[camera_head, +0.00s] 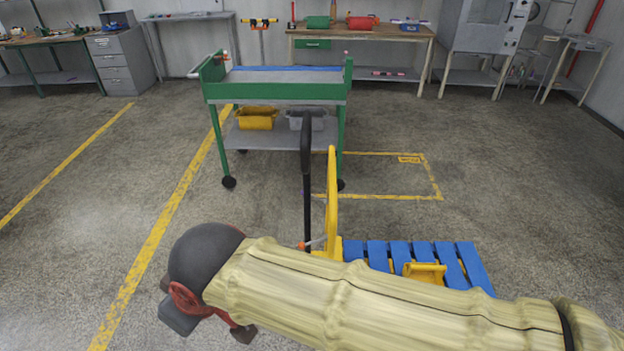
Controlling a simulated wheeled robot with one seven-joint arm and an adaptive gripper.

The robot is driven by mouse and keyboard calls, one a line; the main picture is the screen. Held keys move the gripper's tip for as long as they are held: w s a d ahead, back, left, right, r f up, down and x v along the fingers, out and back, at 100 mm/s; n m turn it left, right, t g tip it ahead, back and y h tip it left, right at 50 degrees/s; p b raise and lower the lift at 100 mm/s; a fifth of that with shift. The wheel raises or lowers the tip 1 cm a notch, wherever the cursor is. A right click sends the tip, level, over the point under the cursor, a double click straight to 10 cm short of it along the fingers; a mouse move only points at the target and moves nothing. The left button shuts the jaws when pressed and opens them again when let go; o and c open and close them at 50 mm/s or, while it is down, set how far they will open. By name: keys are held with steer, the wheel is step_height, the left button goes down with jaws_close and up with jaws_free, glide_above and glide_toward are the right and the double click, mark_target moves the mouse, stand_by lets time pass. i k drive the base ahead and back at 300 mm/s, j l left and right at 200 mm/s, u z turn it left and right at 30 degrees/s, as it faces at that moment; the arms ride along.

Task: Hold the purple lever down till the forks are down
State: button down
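A pallet truck with a yellow frame (332,200) and an upright black handle (306,165) stands in the middle. A small orange-tipped part (304,246) sticks out at the foot of the handle. The forks cannot be told clearly, and my arm hides the lower area. My gripper (210,325) is at the lower left, pointing down, left of and nearer than the truck. It appears to touch nothing; its finger opening is unclear.
A green wheeled cart (280,92) stands behind the truck, with a yellow bin (257,119) and a grey bin (298,121) on its lower shelf. Workbenches (360,33) line the back wall. The floor to the left, with yellow lines (150,245), is clear.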

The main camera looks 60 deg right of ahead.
mark_target(326, 200)
steer(key=i+l+z, duration=0.2)
steer(key=z, duration=0.25)
steer(key=i+z, duration=0.9)
steer(key=i+j+z, duration=0.2)
steer(key=z, duration=0.25)
steer(key=i+j+z, duration=0.1)
steer(key=i+z, duration=0.25)
